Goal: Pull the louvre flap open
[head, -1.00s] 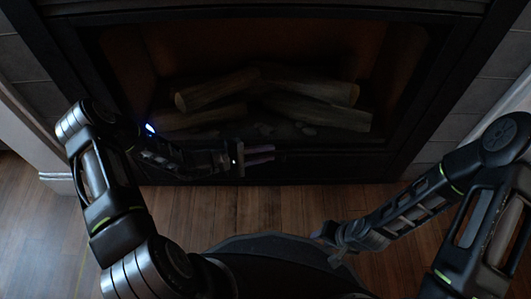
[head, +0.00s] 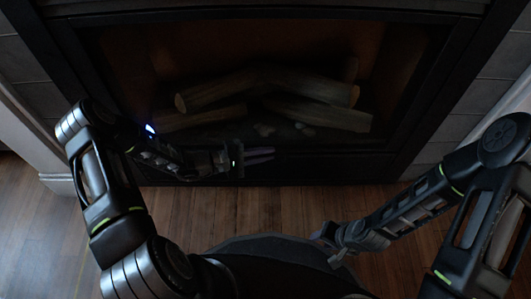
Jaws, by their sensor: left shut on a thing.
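The louvre flap (head: 330,168) is the dark strip low on the fireplace front, below the firebox opening. It is very dark, so its slats and how far it stands open are hard to make out. My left gripper (head: 274,155) is at the flap, its fingers pointing right along the fireplace front. It is shut on the flap; the exact grip spot is lost in the dark. My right gripper (head: 332,246) hangs low over the floor near my base, well away from the flap. Its fingers are too small and dark to read.
Several logs (head: 310,112) lie in the firebox above the flap. A dark metal frame (head: 425,100) surrounds the opening, with grey tiles (head: 462,128) beside it. The wooden floor (head: 270,207) between the fireplace and my base is clear.

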